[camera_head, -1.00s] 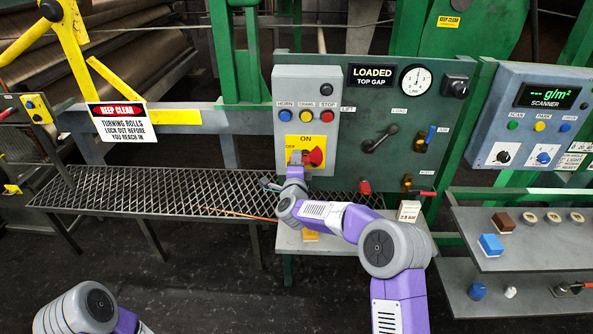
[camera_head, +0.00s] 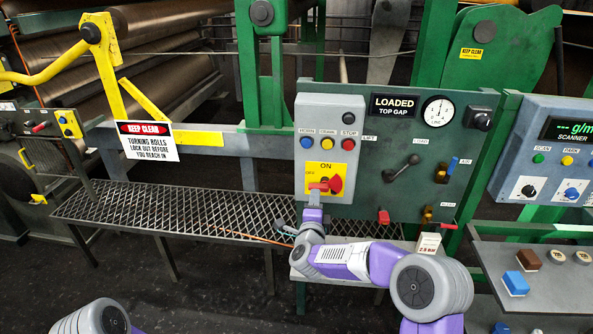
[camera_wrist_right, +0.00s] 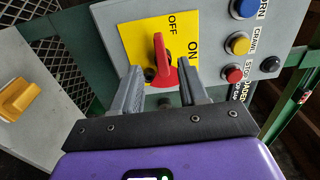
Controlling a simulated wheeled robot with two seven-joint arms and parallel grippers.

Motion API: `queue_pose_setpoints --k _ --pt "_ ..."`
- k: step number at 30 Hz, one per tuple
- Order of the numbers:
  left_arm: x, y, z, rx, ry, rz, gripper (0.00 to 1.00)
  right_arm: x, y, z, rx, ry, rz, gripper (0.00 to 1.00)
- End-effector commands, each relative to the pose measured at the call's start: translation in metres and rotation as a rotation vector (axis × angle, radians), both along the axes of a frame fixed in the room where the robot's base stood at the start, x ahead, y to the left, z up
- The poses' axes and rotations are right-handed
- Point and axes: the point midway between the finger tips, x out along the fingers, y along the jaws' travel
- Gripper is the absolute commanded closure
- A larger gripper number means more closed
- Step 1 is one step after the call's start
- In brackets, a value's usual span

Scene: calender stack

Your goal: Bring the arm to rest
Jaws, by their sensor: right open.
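My right gripper (camera_head: 313,196) is at the yellow switch plate (camera_head: 341,170) on the grey control box. In the right wrist view my right gripper (camera_wrist_right: 163,85) is open, its two fingers apart on either side of the red rotary switch handle (camera_wrist_right: 163,62). A gap shows between the handle and each finger. The handle's narrow end points toward the OFF side of the plate. The red handle also shows in the head view (camera_head: 335,184), partly behind the gripper. Only a part of my left arm shows at the lower left; its gripper is out of view.
Horn, crawl and stop buttons (camera_head: 327,144) sit above the switch. A green panel (camera_head: 440,150) with gauge and levers is to the right. A mesh walkway (camera_head: 170,205) runs left. A small white box (camera_head: 428,243) stands on the shelf near my right forearm.

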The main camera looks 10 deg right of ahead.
Motion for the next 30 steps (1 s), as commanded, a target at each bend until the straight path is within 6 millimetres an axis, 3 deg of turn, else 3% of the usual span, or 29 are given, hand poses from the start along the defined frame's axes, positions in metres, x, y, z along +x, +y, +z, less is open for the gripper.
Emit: queue_pose_setpoints --k 2,5,8,11,15,17,21,24,27,30 --pt "0.000 0.000 0.000 0.000 0.000 0.000 0.57 -0.001 0.001 -0.007 -0.012 0.017 0.009 0.57" --pt "0.000 0.000 0.000 0.000 0.000 0.000 0.57 -0.006 0.007 -0.036 -0.066 0.094 0.057 0.57" --pt "0.000 0.000 0.000 0.000 0.000 0.000 0.57 -0.020 0.018 -0.093 -0.167 0.238 0.155 0.57" --pt "0.000 0.000 0.000 0.000 0.000 0.000 0.57 -0.050 0.030 -0.162 -0.288 0.418 0.296 0.57" --pt "0.000 0.000 0.000 0.000 0.000 0.000 0.57 -0.113 0.045 -0.249 -0.434 0.657 0.522 0.57" --pt "0.000 0.000 0.000 0.000 0.000 0.000 0.57 -0.145 0.050 -0.281 -0.484 0.749 0.627 0.57" --pt "0.000 0.000 0.000 0.000 0.000 0.000 0.57 -0.233 0.059 -0.342 -0.575 0.947 0.893 0.57" --pt "0.000 0.000 0.000 0.000 0.000 0.000 0.57 -0.297 0.064 -0.369 -0.611 1.055 1.080 0.57" --pt "0.000 0.000 0.000 0.000 0.000 0.000 0.57 -0.349 0.067 -0.382 -0.627 1.125 1.240 0.57" --pt "0.000 0.000 0.000 0.000 0.000 0.000 0.57 -0.384 0.069 -0.387 -0.632 1.165 1.349 0.57"
